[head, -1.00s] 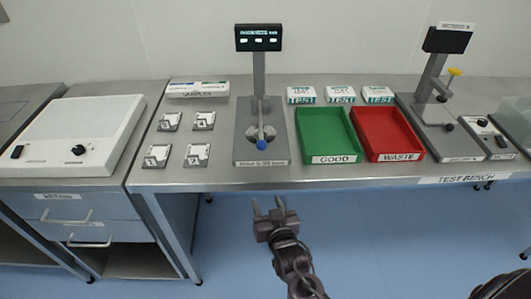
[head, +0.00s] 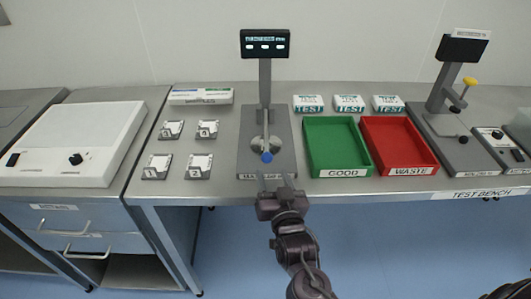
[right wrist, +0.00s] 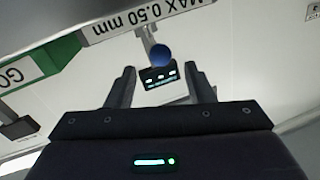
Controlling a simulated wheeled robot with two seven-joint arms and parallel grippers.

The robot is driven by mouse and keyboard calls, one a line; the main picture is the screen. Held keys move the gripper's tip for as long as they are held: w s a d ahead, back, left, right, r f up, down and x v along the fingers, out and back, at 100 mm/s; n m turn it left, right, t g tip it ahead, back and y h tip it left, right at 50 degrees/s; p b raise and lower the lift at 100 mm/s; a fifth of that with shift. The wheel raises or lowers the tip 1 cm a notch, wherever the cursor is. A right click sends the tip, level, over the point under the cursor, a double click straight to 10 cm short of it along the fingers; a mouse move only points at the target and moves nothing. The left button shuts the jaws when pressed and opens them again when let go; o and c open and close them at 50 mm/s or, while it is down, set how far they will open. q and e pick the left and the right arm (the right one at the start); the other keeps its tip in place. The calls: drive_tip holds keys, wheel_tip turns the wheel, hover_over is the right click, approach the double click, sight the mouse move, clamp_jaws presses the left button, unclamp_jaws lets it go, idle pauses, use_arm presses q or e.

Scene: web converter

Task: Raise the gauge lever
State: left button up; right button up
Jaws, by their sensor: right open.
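The gauge (head: 265,90) stands on a grey base plate (head: 285,150) on the bench, with a dark display on top of its post. Its lever ends in a blue ball knob (head: 267,157) near the front of the plate. My right gripper (head: 275,178) is open and empty, just in front of the plate's front edge and close to the knob. In the right wrist view the blue knob (right wrist: 161,55) lies beyond the fingertips, roughly centred between the two open fingers (right wrist: 160,74). I see no contact. My left gripper is not in view.
The green GOOD tray (head: 309,152) and the red WASTE tray (head: 432,158) sit right of the gauge. Several small sample holders (head: 208,128) lie to its left. Another instrument (head: 440,110) stands farther right. The bench front edge (head: 400,198) is close to my right arm.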

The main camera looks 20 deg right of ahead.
sight(268, 162)
drive_tip(key=w, duration=0.2)
drive_tip(key=w+p, duration=0.1)
drive_tip(key=w, duration=0.3)
drive_tip(key=shift+w+d+r, duration=0.1)
drive_tip(key=shift+w+d, duration=0.15)
drive_tip(key=shift+w, duration=0.1)
drive_tip(key=shift+w+p, duration=0.3)
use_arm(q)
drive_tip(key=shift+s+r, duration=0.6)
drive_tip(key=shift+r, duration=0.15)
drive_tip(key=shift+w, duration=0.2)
use_arm(e)
clamp_jaws()
